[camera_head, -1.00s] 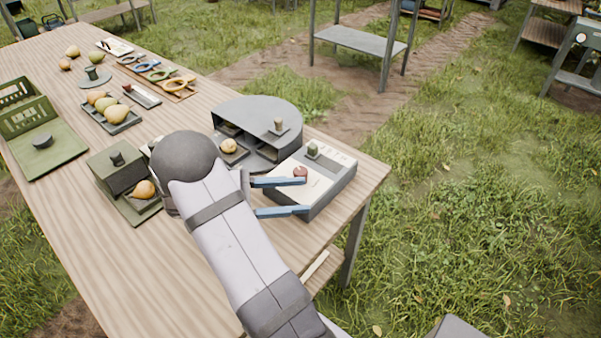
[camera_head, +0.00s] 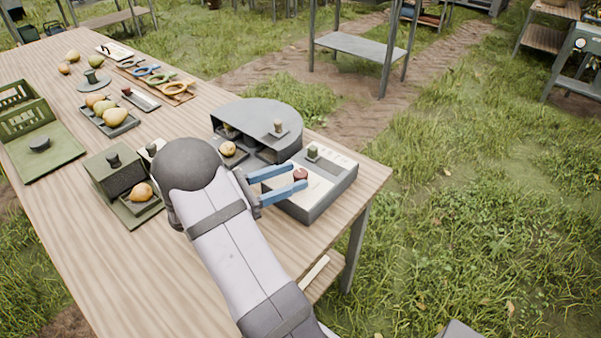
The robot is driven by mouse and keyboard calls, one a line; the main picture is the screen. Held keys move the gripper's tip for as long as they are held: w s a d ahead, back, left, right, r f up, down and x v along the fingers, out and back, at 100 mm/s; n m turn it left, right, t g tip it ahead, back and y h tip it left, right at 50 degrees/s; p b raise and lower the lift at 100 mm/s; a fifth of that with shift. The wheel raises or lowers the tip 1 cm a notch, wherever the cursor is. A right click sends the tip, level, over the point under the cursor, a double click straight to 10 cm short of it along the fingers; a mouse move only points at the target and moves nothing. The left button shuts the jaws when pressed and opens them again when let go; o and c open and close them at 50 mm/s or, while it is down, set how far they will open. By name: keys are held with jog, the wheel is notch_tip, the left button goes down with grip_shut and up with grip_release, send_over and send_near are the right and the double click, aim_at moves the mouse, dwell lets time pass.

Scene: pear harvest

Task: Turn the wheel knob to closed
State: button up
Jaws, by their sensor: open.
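A half-round grey housing (camera_head: 255,113) stands near the table's right end. A small upright knob (camera_head: 278,127) sits on a square plate on its top, and a pear (camera_head: 228,149) lies at its open front. A grey box (camera_head: 325,189) with a pale top stands to its right and carries a dark green knob (camera_head: 313,151) and a round red knob (camera_head: 300,174). I cannot tell for sure which is the wheel knob. My gripper (camera_head: 297,173) is open; its two blue fingers reach over the box, with the red knob between their tips in this view. Contact cannot be told.
A green box (camera_head: 111,181) with a pear in front stands left of my arm. A green crate (camera_head: 30,115), a tray of pears (camera_head: 96,123) and colored-handled tools (camera_head: 160,73) lie farther back. Bare table (camera_head: 60,215) is at the front left.

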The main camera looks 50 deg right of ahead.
aim_at(294, 176)
jog(key=shift+x, duration=1.75)
jog(key=shift+c, duration=0.4)
